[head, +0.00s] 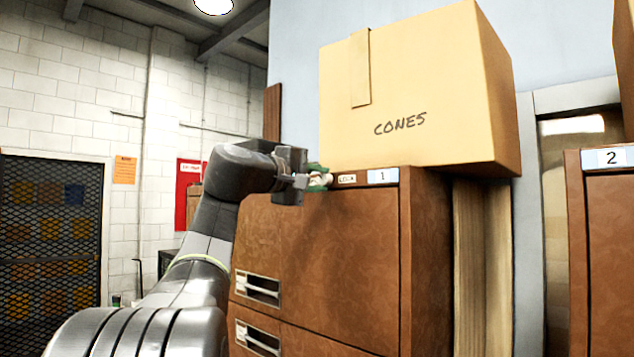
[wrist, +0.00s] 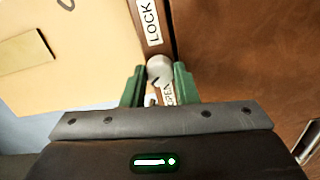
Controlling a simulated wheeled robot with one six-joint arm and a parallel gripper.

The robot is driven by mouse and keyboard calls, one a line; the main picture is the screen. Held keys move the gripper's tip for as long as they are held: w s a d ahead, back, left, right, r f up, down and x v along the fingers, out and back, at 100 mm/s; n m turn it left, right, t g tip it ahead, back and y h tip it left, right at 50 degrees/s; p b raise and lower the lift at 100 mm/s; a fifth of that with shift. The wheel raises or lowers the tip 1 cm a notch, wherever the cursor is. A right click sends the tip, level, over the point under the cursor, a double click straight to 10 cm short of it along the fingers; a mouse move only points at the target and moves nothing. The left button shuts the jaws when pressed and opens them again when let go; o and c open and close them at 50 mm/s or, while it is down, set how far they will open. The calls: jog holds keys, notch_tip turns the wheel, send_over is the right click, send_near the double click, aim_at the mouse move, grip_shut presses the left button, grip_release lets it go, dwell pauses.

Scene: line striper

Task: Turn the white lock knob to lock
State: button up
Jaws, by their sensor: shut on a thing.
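The white lock knob (wrist: 159,68) is on the top edge strip of the brown cabinet (head: 330,250). In the wrist view it sits between the green fingertips of my gripper (wrist: 158,78). My gripper is shut on the knob, with a finger on each side. A LOCK label (wrist: 150,20) is above the knob in the wrist view, and an OPEN label (wrist: 168,95) is below it, partly hidden by the gripper. In the head view my gripper (head: 319,179) is at the cabinet's top front edge, left of the "1" label (head: 382,176); it hides the knob there.
A large cardboard box marked CONES (head: 420,100) stands on the cabinet, close behind my gripper. A second brown cabinet labelled 2 (head: 608,250) stands at the right. A mesh gate (head: 50,230) is at the left.

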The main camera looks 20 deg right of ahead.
jog(key=m+b, duration=0.1)
jog(key=m, duration=0.3)
jog(key=shift+f+b, duration=0.15)
jog(key=shift+b, duration=0.2)
jog(key=m+b, duration=0.1)
jog(key=m, duration=0.3)
jog(key=m+b, duration=0.1)
jog(key=m, duration=0.3)
jog(key=shift+m+b, duration=0.3)
jog(key=shift+b, duration=0.05)
jog(key=shift+m+b, duration=0.45)
jog(key=shift+m, duration=1.45)
jog(key=o, duration=1)
